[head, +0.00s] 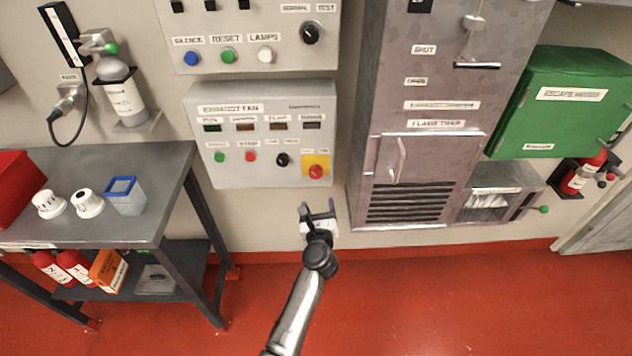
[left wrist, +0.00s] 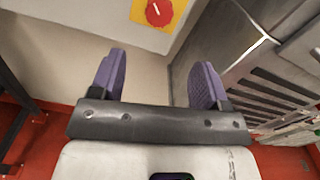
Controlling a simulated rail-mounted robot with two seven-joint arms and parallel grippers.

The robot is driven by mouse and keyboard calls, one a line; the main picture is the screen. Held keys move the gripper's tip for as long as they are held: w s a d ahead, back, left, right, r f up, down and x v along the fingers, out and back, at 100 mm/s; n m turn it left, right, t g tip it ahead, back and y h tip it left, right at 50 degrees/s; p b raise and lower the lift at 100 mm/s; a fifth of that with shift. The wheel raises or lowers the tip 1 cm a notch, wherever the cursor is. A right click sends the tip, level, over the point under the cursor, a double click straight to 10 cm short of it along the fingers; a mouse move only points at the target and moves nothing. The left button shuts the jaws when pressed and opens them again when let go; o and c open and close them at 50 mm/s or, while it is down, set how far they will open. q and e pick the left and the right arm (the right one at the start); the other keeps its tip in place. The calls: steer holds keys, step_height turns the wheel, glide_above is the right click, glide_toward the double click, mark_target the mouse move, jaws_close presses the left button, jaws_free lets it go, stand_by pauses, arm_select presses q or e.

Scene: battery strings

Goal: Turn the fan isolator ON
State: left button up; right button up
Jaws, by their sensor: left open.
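The exhaust fan panel (head: 262,130) is a pale box on the wall. At its lower right is a red rotary knob (head: 317,171) on a yellow plate (head: 308,160), apparently the fan isolator. The left wrist view shows the knob (left wrist: 158,12) at the top edge, with a white pointer line lying diagonally; its position labels are not readable. My left gripper (head: 318,207) is open and empty, just below the panel and apart from the knob. Its two purple fingers (left wrist: 160,75) point up towards the panel. My right gripper is not in view.
Beside the isolator are a black selector (head: 282,159), a red button (head: 250,157) and a green button (head: 219,157). A grey cabinet (head: 440,90) stands close on the right. A grey table (head: 150,165) is at the left. The wall below the panel is clear.

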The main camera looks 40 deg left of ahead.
mark_target(316, 175)
arm_select(q)
steer(key=b+x, duration=0.2)
steer(key=x, duration=0.4)
steer(key=b+x, duration=0.3)
steer(key=x, duration=0.3)
steer(key=shift+a+f, duration=0.1)
steer(key=shift+f, duration=0.1)
steer(key=shift+w+a+r+b, duration=0.15)
steer(key=shift+w+a+b, duration=0.15)
steer(key=shift+w+a, duration=0.2)
steer(key=c, duration=0.9)
